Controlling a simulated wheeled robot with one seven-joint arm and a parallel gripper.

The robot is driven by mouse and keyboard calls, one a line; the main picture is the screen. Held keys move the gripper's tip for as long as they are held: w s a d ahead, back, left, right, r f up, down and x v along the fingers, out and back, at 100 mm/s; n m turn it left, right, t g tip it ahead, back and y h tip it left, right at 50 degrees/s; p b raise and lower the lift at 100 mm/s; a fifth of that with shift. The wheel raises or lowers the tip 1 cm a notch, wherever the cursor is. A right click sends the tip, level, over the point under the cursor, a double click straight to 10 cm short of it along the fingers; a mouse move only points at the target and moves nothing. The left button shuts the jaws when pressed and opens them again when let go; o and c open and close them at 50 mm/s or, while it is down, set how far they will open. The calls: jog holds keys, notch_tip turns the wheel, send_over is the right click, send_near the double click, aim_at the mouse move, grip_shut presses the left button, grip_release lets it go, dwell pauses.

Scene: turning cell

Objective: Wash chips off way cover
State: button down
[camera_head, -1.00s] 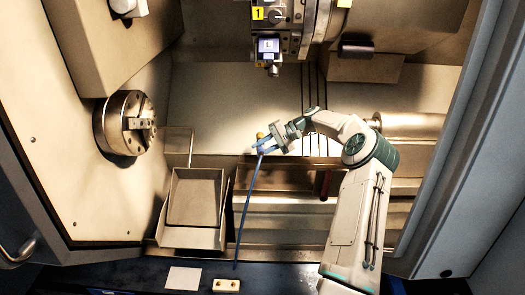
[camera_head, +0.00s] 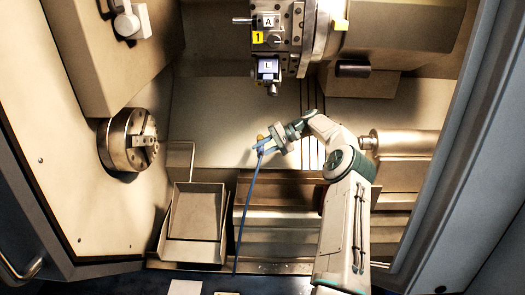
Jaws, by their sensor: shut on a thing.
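My gripper (camera_head: 268,145) is shut on a blue wash hose with a small yellowish tip. The hose (camera_head: 244,222) hangs from it in a nearly straight line to the front sill. The way cover (camera_head: 280,222) looks like the stepped grey metal surface low in the middle of the machine. My gripper is above its back left part, apart from it. My arm hides part of the cover's right side. I cannot make out single chips on it, and no water stream shows.
The chuck (camera_head: 128,140) is on the left wall, with a grey open tray (camera_head: 193,222) below it. The tool turret (camera_head: 275,40) hangs above my gripper. The tailstock (camera_head: 400,143) is right of my arm. A pale card (camera_head: 185,287) lies at the front.

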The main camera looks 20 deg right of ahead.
jog(key=shift+a, duration=0.15)
jog(key=w+a, duration=0.2)
jog(key=a, duration=0.4)
jog(key=w+a, duration=0.3)
jog(key=a, duration=0.3)
jog(key=shift+w+a+b, duration=0.25)
jog(key=shift+a+b, duration=0.05)
jog(key=shift+a, duration=0.05)
dwell(1.1)
dwell(0.5)
jog(key=c, duration=1.9)
grip_release()
jog(key=shift+d, duration=0.1)
